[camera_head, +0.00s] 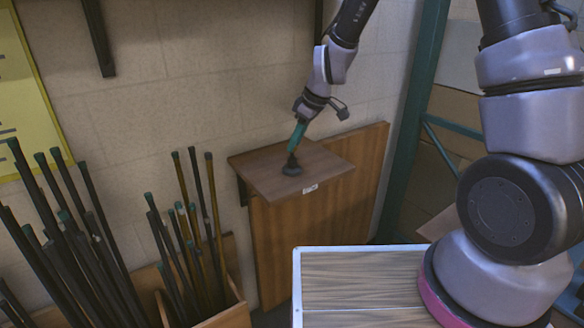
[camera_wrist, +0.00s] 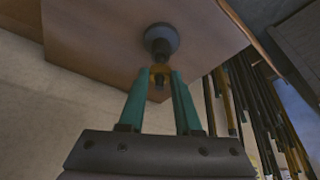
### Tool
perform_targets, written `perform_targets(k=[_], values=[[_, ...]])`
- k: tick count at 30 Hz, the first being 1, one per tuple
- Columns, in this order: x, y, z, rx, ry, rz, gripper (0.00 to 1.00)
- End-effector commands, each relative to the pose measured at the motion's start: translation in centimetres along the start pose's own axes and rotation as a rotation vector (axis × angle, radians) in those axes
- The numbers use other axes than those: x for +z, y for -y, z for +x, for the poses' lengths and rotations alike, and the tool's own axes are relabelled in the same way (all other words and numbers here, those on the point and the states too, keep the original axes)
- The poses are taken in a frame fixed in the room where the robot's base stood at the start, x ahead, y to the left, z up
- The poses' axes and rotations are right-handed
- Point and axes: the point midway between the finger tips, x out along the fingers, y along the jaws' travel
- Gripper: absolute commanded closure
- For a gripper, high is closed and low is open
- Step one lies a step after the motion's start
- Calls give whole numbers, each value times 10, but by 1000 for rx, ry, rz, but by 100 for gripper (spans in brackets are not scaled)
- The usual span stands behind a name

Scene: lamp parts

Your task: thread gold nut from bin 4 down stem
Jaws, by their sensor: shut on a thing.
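My gripper (camera_head: 297,141) points down at the wooden shelf, over the dark round lamp base (camera_head: 291,168). In the wrist view its two teal fingers (camera_wrist: 160,82) are shut on a small gold nut (camera_wrist: 158,69). The lamp base (camera_wrist: 161,38) shows just beyond the fingertips, with its dark stem (camera_wrist: 160,58) in line with the nut. A dark end shows on the near side of the nut, between the fingers. I cannot tell for sure whether the nut is around the stem. In the head view the fingers hide the nut and most of the stem.
The small wooden shelf (camera_head: 262,172) is otherwise bare around the base. Upright dark rods (camera_head: 75,235) and a wooden box (camera_head: 228,316) of rods stand at the left. A green metal post (camera_head: 411,120) stands right of the shelf. A wood-topped surface (camera_head: 360,285) is in front.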

Motion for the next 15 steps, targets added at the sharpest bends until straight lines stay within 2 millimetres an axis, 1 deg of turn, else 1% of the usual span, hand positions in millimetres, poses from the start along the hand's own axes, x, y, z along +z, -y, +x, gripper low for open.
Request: perform_targets(k=[10,15], values=[[1,0,1,0,0,1,100],[5,0,9,-1,2,2,100]])
